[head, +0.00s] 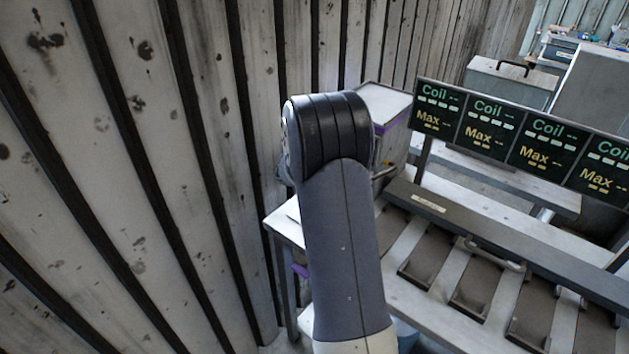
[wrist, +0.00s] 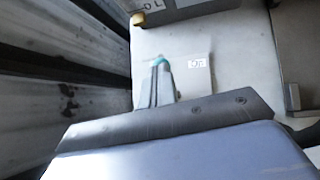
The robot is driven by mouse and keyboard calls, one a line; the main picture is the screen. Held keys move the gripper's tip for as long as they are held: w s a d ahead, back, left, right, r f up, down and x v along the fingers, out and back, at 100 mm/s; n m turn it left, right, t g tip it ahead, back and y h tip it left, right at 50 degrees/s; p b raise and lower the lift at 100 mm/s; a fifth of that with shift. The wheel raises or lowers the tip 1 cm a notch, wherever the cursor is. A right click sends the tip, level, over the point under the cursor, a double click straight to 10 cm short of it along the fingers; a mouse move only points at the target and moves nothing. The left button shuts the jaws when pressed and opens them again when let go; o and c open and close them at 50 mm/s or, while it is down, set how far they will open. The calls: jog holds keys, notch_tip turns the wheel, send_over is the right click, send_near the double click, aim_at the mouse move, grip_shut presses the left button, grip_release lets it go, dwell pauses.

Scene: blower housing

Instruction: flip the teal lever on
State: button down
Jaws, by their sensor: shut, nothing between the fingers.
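In the wrist view, the teal lever (wrist: 156,61) shows as a small teal piece on a pale grey panel (wrist: 225,40). My gripper (wrist: 160,68) is shut and empty, with its narrow grey fingers pointing at the lever. The fingertips overlap the lever in the picture and hide part of it; I cannot tell whether they touch it. The lever's position, on or off, is not clear. In the head view, my arm blocks the sight of the gripper and the lever.
A white label (wrist: 197,64) is right of the lever. A yellowish knob (wrist: 138,19) sits beyond it. A ribbed wall (head: 130,160) stands close on the left. Right of my arm are a bench with dark trays (head: 477,285) and a row of black "Coil/Max" signs (head: 487,127).

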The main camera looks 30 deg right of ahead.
jog(key=shift+w+d, duration=0.1)
jog(key=shift+d, duration=0.25)
dwell(0.4)
jog(key=s+a+r+p, duration=0.1)
jog(key=s+a+r, duration=0.1)
jog(key=r, duration=0.4)
jog(key=s+a+r+p, duration=0.1)
jog(key=s+a+r, duration=0.1)
jog(key=r, duration=0.4)
jog(key=shift+s+a, duration=0.35)
jog(key=shift+a, duration=0.15)
